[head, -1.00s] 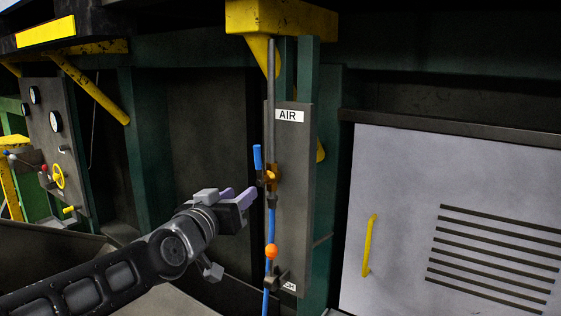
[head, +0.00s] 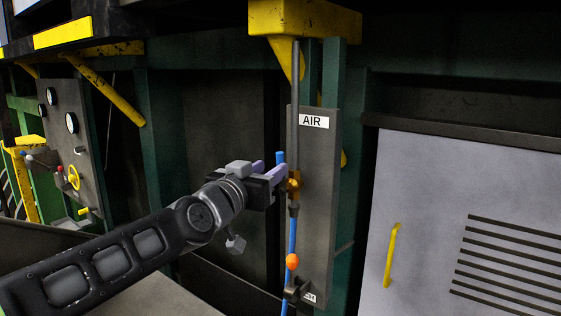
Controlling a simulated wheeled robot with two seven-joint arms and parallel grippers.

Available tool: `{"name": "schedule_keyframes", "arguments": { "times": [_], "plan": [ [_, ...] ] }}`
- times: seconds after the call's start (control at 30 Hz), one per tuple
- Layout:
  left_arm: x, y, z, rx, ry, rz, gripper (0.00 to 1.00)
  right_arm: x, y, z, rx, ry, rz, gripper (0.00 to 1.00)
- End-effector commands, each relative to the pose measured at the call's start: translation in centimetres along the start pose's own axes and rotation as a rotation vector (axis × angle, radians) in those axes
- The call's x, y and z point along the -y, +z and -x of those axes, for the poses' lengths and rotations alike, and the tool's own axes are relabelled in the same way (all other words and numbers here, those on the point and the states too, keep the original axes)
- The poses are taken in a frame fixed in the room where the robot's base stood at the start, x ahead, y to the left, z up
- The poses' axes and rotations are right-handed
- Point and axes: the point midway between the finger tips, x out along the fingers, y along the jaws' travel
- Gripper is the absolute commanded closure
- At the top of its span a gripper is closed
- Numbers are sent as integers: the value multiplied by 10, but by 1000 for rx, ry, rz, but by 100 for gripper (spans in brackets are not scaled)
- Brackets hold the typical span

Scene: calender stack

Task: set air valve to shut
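The air valve is an orange-brass body (head: 294,184) on a vertical pipe, on the dark panel under the white AIR label (head: 314,122). Its blue lever handle (head: 280,157) points up; its lower part is hidden behind my gripper. My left gripper (head: 268,169) has its two purple fingers apart, with the tips right at the handle. Whether they touch it, or have it between them, I cannot tell. My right gripper is not in view.
A blue hose (head: 292,233) runs down below the valve past an orange ball knob (head: 292,261). A pale cabinet door with a yellow handle (head: 391,255) is at right. A gauge panel with a yellow handwheel (head: 73,177) is at far left.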

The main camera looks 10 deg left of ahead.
Motion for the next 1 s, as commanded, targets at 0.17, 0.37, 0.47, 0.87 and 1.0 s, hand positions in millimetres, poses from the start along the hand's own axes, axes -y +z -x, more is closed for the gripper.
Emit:
{"name": "schedule_keyframes", "arguments": {
  "times": [0.17,0.37,0.47,0.87,1.0],
  "plan": [
    [-2,0,-29,3,3,0,63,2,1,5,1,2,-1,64],
    [-1,0,-55,1,1,-1,63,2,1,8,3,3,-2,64],
    [-1,1,-61,1,1,-1,63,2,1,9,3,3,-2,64],
    [-1,0,-62,0,1,0,74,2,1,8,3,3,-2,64],
    [-1,0,-62,1,1,0,85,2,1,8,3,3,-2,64]
  ]
}}
